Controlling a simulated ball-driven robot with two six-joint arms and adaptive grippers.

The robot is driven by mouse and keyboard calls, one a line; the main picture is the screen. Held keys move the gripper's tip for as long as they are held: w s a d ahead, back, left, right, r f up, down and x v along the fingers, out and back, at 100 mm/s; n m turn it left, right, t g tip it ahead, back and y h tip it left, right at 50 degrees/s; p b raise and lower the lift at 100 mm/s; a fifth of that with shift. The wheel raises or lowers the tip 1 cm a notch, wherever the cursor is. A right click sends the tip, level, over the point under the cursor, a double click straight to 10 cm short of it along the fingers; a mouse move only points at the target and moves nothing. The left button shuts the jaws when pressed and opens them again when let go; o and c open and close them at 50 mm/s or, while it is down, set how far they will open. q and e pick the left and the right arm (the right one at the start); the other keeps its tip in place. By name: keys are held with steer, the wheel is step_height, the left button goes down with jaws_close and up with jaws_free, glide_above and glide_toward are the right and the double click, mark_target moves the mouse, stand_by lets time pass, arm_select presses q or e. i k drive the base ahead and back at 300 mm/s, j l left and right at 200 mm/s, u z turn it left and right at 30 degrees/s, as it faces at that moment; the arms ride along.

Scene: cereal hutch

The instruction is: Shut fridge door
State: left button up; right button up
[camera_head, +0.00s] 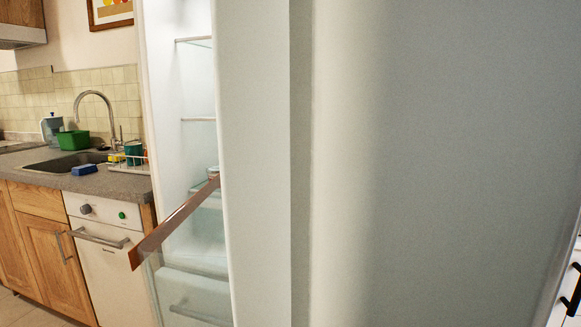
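The fridge door (430,160) is a large pale grey panel that fills the right half of the head view, very close to the camera. Its paler edge (255,150) runs from top to bottom left of the broad face. The door stands open. To the left of this edge the lit white fridge interior (195,85) shows, with glass shelves and a clear drawer low down. The door hides the rest of the interior. Neither gripper can be made out in the view.
A brown bar (175,222) slants across the fridge opening; what it belongs to is unclear. At left are a white dishwasher (108,265), wooden cabinets (45,240) and a counter with a sink (70,160). Small black parts (573,285) show at the right edge.

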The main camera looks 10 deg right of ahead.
mark_target(382, 162)
steer(key=k+l, duration=0.1)
steer(key=l, duration=0.35)
steer(key=l+u, duration=0.1)
steer(key=l, duration=0.35)
steer(key=k+l+u, duration=0.25)
steer(key=k+l, duration=0.65)
steer(key=k, duration=0.15)
